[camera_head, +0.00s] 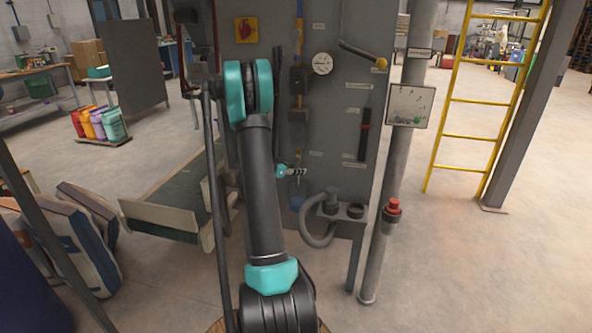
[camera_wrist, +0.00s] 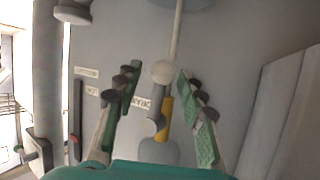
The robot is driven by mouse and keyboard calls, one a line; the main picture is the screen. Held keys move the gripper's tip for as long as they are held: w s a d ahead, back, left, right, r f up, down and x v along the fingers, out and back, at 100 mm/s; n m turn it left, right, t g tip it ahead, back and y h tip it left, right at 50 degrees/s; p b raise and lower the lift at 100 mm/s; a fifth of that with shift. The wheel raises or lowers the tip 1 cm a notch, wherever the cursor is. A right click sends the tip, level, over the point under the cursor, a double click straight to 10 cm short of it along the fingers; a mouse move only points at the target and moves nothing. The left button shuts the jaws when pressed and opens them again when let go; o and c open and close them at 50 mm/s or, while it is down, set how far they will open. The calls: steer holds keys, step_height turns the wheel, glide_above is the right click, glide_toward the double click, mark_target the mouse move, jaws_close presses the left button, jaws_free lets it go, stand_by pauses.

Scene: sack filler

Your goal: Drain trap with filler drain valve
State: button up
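The drain valve shows in the wrist view as a pale rounded fitting (camera_wrist: 163,72) with a thin tube running towards a bluish cup (camera_wrist: 185,4) at the top edge. A yellow part (camera_wrist: 168,107) and a grey cylindrical piece lie below it in the picture. My gripper (camera_wrist: 157,82) is open, with its two fingers apart on either side of the fitting; I see no clear contact. The trap itself is not clear, and my arm hides part of the panel.
The grey panel (camera_head: 335,95) carries a round gauge (camera_head: 322,64), a yellow-knobbed lever (camera_head: 381,63) and a red-handled slot (camera_head: 364,126). A curved hose (camera_head: 316,236) and a tall pipe (camera_head: 380,245) stand to the right.

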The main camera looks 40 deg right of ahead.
mark_target(286, 157)
steer(key=shift+c, duration=0.3)
jaws_close()
stand_by(0.3)
steer(key=shift+w+a+r+m+t+y, duration=0.5)
steer(key=shift+r+m+t+y, duration=0.25)
steer(key=shift+m+t+y, duration=0.7)
steer(key=shift+w+a+r+m+t+y, duration=0.5)
steer(key=shift+r+m+t+y, duration=0.3)
steer(key=shift+m+t+y, duration=0.6)
steer(key=shift+w+a+r+m+t+y, duration=0.4)
steer(key=shift+w+r+m+t+y, duration=0.3)
steer(key=shift+m+t+y, duration=0.7)
steer(key=shift+r, duration=0.1)
